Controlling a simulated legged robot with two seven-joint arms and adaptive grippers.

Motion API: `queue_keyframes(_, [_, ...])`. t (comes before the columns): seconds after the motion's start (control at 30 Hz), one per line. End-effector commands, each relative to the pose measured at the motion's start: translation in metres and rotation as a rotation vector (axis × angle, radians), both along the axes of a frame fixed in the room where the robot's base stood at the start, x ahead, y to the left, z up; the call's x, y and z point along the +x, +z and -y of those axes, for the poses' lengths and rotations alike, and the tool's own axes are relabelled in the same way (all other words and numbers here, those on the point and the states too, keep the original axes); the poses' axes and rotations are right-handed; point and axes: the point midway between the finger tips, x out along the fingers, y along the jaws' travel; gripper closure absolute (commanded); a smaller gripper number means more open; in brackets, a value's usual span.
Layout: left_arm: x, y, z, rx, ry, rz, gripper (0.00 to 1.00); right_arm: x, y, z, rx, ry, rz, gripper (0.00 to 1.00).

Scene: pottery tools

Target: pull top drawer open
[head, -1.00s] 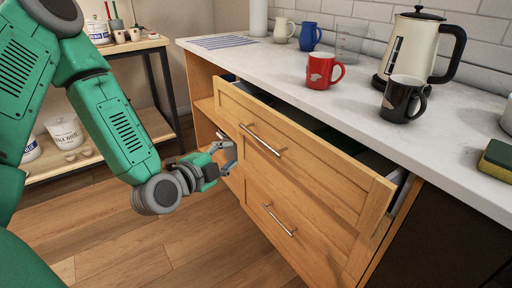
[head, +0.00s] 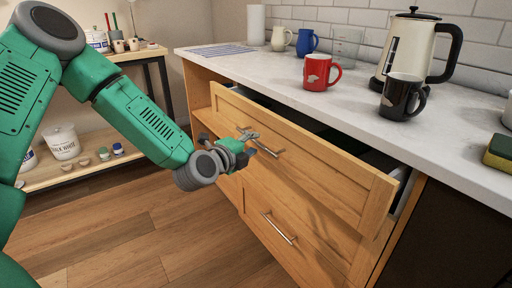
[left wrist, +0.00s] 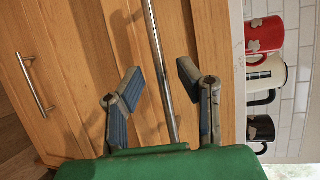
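The top drawer (head: 310,158) of the wooden cabinet stands partly open, with a dark gap showing behind its front. Its metal bar handle (head: 268,146) is near the left part of the front. My left gripper (head: 263,143) is at this handle. In the left wrist view my left gripper (left wrist: 158,82) has its fingers spread apart, and the handle (left wrist: 160,60) runs between them without either finger visibly touching it. My right gripper is in neither view.
The lower drawer (head: 300,215) is shut, with its own handle (head: 279,229). On the white countertop (head: 260,68) stand a red mug (head: 320,73), a black mug (head: 400,97), a kettle (head: 408,48) and a sponge (head: 499,151). A shelf (head: 85,175) stands at the left; the floor before the cabinet is clear.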

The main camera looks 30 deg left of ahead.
Motion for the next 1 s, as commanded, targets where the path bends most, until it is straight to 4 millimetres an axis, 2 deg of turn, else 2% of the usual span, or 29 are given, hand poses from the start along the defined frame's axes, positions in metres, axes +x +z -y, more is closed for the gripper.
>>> queue_keyframes(0.2, [0.02,-0.006,-0.002,-0.002,0.001,-0.002,0.69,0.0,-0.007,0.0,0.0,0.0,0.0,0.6])
queue_keyframes(0.53, [0.023,-0.005,-0.001,-0.002,0.0,-0.001,0.69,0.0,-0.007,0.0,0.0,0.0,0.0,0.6])
queue_keyframes(0.6, [0.023,-0.005,-0.001,-0.001,0.0,-0.001,0.94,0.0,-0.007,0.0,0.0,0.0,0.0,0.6])
queue_keyframes(0.63, [0.023,-0.005,-0.001,-0.001,0.0,-0.001,1.0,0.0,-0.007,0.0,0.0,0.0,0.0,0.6])
queue_keyframes(1.0, [0.019,-0.005,-0.003,0.001,-0.002,-0.007,1.0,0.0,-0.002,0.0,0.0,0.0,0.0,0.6])
